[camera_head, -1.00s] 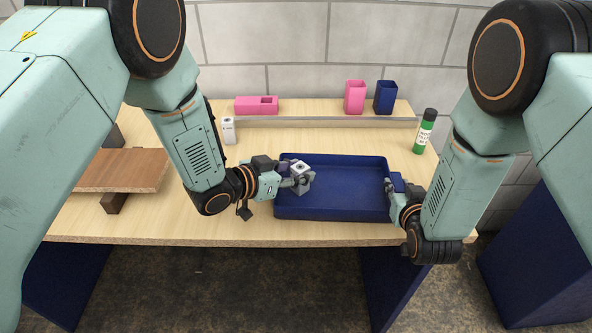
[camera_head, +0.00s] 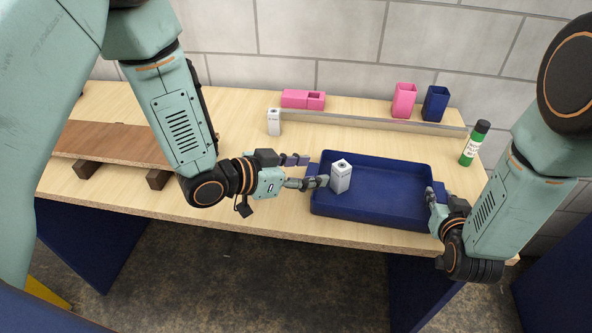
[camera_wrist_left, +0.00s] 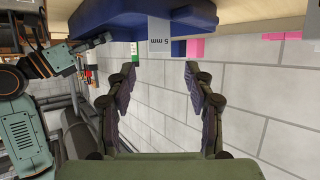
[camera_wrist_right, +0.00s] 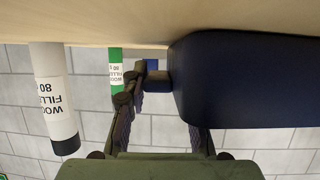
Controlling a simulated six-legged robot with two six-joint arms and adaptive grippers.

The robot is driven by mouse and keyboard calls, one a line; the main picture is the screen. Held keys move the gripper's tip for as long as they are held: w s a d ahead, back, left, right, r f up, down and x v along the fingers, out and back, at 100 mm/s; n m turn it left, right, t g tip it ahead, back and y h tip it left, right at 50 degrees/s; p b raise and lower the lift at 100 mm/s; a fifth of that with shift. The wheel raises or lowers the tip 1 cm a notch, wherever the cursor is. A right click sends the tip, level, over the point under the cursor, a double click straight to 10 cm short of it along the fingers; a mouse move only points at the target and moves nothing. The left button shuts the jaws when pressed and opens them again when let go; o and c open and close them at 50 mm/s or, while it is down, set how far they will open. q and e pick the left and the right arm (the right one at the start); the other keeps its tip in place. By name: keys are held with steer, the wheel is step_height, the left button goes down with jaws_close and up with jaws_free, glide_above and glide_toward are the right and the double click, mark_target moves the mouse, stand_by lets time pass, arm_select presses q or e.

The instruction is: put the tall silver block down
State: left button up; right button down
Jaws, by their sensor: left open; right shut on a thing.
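The tall silver block (camera_head: 341,178) stands upright inside the blue tray (camera_head: 378,212), near its left end. My left gripper (camera_head: 313,171) is open just left of the block, its fingers apart and empty. In the left wrist view the block (camera_wrist_left: 159,36) shows a "5 mm" label beyond the open fingertips (camera_wrist_left: 163,72). My right gripper (camera_head: 440,195) is at the tray's right end. In the right wrist view its fingers (camera_wrist_right: 160,88) are shut on the tray's handle (camera_wrist_right: 158,80), partly hidden by the fingers.
A small whitish block (camera_head: 274,122) stands by the back ledge. A pink box (camera_head: 302,99), a pink cup (camera_head: 404,100) and a blue cup (camera_head: 435,104) sit on it. A green tube (camera_head: 475,145) stands at right. A brown board (camera_head: 112,143) lies on supports at left.

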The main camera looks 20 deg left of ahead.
arm_select(q)
steer(key=shift+v, duration=1.6)
arm_select(e)
steer(key=shift+s+f, duration=0.1)
steer(key=c, duration=1)
jaws_free()
steer(key=v, duration=1.2)
arm_select(q)
steer(key=shift+d, duration=0.1)
